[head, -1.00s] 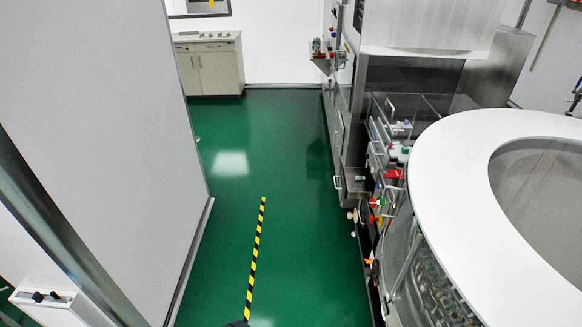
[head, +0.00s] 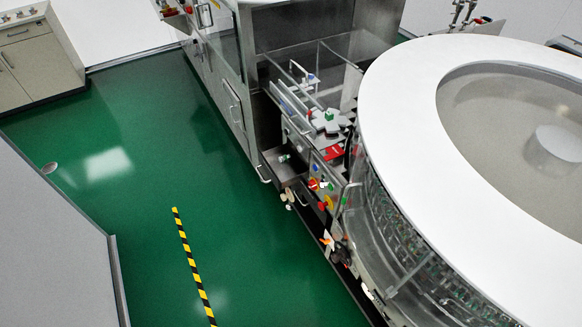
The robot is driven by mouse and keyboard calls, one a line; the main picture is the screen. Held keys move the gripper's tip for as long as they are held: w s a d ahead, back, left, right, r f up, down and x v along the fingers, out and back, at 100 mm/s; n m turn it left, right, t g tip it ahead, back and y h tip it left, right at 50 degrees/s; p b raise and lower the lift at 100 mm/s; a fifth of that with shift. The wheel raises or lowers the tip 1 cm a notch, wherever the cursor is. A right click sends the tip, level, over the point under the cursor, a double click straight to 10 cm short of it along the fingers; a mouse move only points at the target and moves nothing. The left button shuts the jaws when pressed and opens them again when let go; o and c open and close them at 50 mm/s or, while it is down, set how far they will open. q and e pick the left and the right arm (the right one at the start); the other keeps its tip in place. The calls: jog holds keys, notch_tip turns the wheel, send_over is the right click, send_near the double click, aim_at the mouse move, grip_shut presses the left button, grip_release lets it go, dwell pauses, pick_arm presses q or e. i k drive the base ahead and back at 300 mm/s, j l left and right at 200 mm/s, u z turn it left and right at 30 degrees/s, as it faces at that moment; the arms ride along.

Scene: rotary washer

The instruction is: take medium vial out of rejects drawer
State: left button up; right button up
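The small metal tray of a drawer (head: 272,171), which looks like the rejects drawer, sticks out from the machine's side, left of the round washer. A small pale vial with a green part (head: 284,158) appears to lie in it, near the tray's back edge. It is too small to judge its size. Neither of my grippers is in view.
The round washer with a white rim (head: 405,90) fills the right. Coloured knobs (head: 320,186) and handles stick out below the drawer's right side. The green floor (head: 150,130) is clear, with a yellow-black strip (head: 190,262).

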aim_at(285, 158)
jog(key=i+j+z, duration=0.25)
jog(key=z, duration=0.3)
jog(key=j+z, duration=0.45)
jog(key=i+j+z, duration=0.1)
jog(key=j+z, duration=0.2)
jog(key=z, duration=0.15)
